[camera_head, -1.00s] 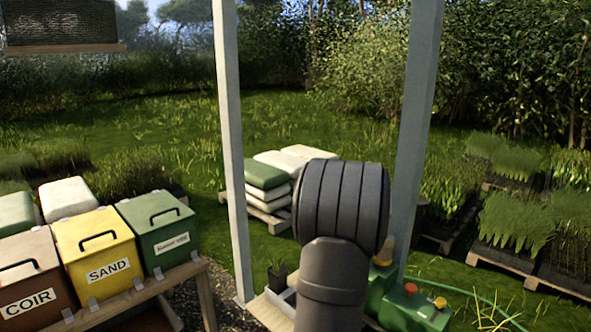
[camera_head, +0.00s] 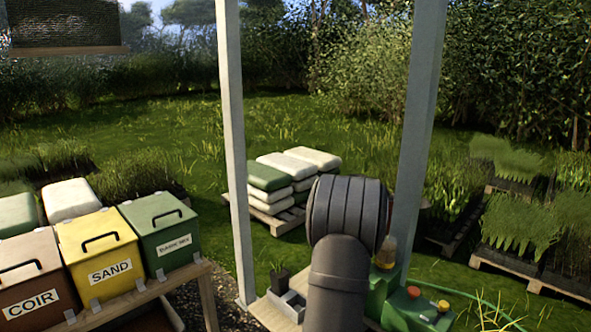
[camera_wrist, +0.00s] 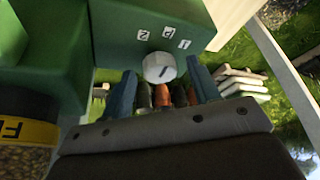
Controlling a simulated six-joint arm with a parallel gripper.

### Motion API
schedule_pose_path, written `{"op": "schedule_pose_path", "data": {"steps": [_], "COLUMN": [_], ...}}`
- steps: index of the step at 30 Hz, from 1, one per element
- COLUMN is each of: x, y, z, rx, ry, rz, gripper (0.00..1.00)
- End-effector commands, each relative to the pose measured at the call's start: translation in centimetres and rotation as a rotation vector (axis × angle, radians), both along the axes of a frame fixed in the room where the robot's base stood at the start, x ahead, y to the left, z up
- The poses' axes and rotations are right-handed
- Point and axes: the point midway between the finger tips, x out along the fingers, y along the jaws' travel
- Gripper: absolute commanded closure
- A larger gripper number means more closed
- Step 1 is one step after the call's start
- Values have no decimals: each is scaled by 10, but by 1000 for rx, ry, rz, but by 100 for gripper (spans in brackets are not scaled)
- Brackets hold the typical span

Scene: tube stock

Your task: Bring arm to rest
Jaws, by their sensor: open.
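My gripper (camera_wrist: 160,68) shows in the wrist view as two blue fingers standing apart, open. A white dial (camera_wrist: 159,68) on a green housing (camera_wrist: 115,30), marked with small numbers, appears between and beyond the fingertips. I cannot tell whether the fingers touch it. Dark and orange shapes (camera_wrist: 163,97) show between the fingers, too unclear to name. In the head view my dark arm link rises at the lower middle and hides part of the bench; the gripper itself does not show there.
A green machine (camera_head: 408,308) with orange and red knobs stands right of my arm. A jar with a yellow label (camera_wrist: 28,130) is close at the wrist view's lower left. Posts (camera_head: 235,150) (camera_head: 418,130) flank the arm. Brown, yellow (camera_head: 98,262) and green bins stand left.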

Motion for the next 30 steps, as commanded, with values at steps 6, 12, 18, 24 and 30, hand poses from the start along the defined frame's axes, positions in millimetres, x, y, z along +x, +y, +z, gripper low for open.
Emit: {"op": "schedule_pose_path", "data": {"steps": [6,12,18,24,30], "x": [-5,-19,-33,-49,-64], "y": [1,4,6,10,13], "z": [15,48,85,122,159], "rx": [0,0,-1,-1,0], "ry": [-2,-3,-4,-4,-3], "rz": [2,2,2,2,2], "gripper": [44,44,44,44,44]}}
